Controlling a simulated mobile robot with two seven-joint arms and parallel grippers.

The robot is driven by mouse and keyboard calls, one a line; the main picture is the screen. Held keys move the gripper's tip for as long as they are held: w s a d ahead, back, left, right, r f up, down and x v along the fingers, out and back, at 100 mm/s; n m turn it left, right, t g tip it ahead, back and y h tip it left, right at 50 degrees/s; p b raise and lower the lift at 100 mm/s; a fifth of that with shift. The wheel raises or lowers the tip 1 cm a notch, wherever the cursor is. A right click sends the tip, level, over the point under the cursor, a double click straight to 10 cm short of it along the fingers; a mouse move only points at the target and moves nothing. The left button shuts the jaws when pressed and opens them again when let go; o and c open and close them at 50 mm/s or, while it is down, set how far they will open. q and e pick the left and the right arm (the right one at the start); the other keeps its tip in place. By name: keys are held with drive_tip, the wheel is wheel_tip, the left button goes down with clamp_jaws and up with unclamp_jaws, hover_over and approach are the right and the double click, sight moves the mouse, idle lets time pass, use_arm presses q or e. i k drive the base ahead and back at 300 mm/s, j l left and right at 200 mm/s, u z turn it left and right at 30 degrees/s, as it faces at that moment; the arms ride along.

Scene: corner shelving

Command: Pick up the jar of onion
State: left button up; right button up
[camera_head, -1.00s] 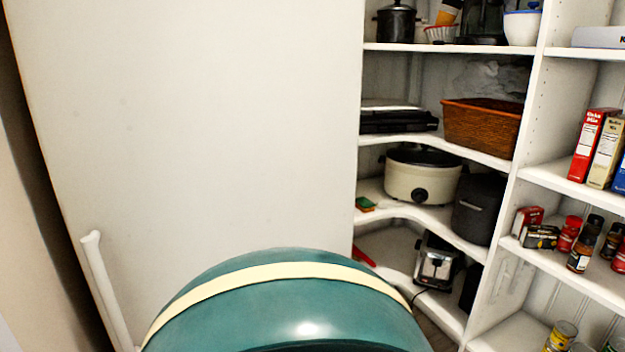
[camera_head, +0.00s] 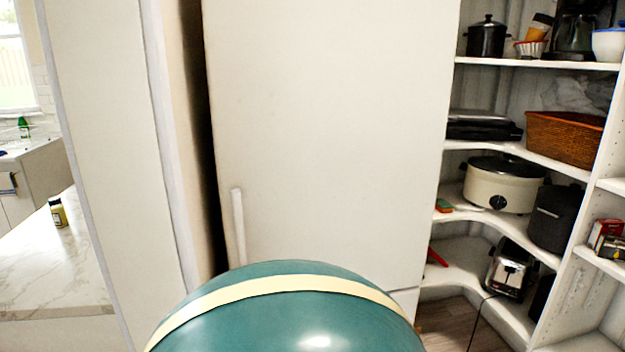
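A small jar (camera_head: 58,212) with a pale yellowish body, a dark label and a dark lid stands upright on a white marble counter (camera_head: 38,268) at the far left. Its label is too small to read, so I cannot tell if it is the jar of onion. Neither of my grippers shows in the head view.
A white fridge-like door (camera_head: 330,130) with a handle (camera_head: 238,225) fills the middle. A pale wall end (camera_head: 115,130) stands between it and the counter. Corner shelves (camera_head: 545,63) at the right hold a slow cooker (camera_head: 503,185), a basket (camera_head: 565,138) and a toaster (camera_head: 510,268).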

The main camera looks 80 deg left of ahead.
sight(57, 208)
drive_tip(key=u, duration=4.05)
drive_tip(key=z, duration=0.45)
drive_tip(key=j+z, duration=0.25)
drive_tip(key=z, duration=0.15)
drive_tip(key=j+z, duration=0.25)
drive_tip(key=z, duration=0.2)
drive_tip(key=j+z, duration=0.2)
drive_tip(key=z, duration=0.2)
drive_tip(key=k+j+z, duration=0.2)
drive_tip(key=j, duration=0.15)
drive_tip(key=k+j+z, duration=0.35)
drive_tip(key=j, duration=0.25)
drive_tip(key=i+j, duration=0.05)
